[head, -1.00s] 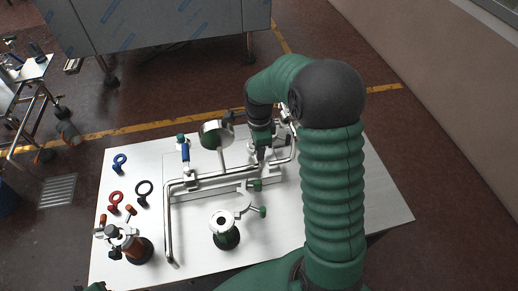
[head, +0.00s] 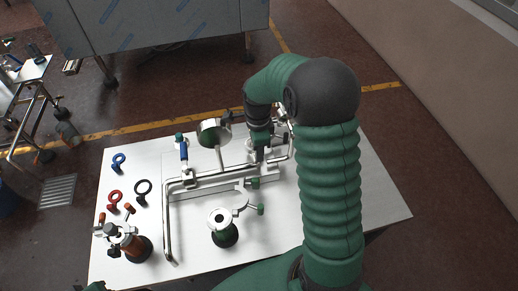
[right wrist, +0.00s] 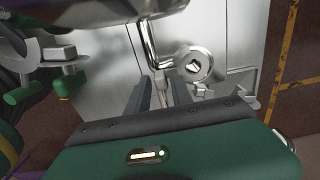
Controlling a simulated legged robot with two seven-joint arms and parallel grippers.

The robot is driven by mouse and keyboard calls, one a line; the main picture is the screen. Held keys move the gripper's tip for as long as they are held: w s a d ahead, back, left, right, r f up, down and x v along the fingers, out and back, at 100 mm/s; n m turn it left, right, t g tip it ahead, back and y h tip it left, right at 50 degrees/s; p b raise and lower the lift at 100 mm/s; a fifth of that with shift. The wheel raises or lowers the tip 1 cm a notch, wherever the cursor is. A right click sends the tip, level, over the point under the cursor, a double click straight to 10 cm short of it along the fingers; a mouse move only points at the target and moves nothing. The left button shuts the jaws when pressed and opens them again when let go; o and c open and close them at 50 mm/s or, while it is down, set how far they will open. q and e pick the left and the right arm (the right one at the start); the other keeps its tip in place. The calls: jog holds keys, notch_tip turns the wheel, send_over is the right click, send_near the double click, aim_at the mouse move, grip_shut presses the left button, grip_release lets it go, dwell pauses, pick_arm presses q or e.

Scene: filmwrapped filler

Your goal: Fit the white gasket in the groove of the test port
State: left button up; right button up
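My right gripper (head: 261,152) points down over the pipework at the back of the white board. In the right wrist view its two dark fingers (right wrist: 161,92) stand apart, with bright metal visible between them. A round metal pipe end with a dark centre (right wrist: 193,65) lies just beyond the right finger; I cannot tell if it is the test port. A pale round flange with a dark hole (head: 219,218) stands on a green base at the front. I cannot make out the white gasket for certain; it may be hidden or too pale to separate. My left gripper is not visible.
A round gauge-like disc (head: 213,132) rises beside the gripper. An open clamp (head: 241,205) lies by the flange. The board's right side is clear.

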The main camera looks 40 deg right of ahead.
jog(key=shift+s+a+f, duration=0.1)
jog(key=shift+a+f, duration=0.05)
jog(key=shift+f, duration=0.1)
jog(key=r, duration=0.2)
jog(key=w+r, duration=0.1)
jog(key=r, duration=0.1)
jog(key=shift+d+p, duration=0.25)
jog(key=shift+p, duration=0.15)
notch_tip(320, 180, up, 13)
jog(key=p, duration=0.1)
jog(key=shift+s+p, duration=0.3)
jog(key=shift+s, duration=0.05)
jog(key=shift+a+r, duration=0.1)
jog(key=shift+a, duration=0.05)
